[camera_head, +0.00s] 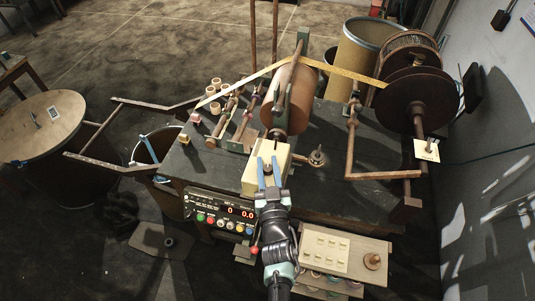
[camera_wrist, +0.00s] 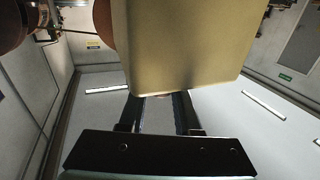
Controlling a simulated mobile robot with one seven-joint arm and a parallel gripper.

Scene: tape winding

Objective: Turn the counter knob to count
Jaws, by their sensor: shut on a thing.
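The cream counter box (camera_head: 252,182) stands at the front edge of the dark bench, in front of the large brown roll. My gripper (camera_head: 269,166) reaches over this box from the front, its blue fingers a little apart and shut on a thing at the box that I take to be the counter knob. The knob itself is largely hidden by the fingers and box. In the wrist view the box (camera_wrist: 190,45) fills the top, and both fingers (camera_wrist: 160,112) run up to its lower edge. The control panel's red display (camera_head: 240,212) reads 0 and 0.0.
The dark bench (camera_head: 335,195) carries the brown roll (camera_head: 290,98), a yellow tape strip (camera_head: 335,74) and a large dark disc (camera_head: 415,100). A tray (camera_head: 345,240) with small square pieces stands right of my arm. A round wooden table (camera_head: 40,125) is at left.

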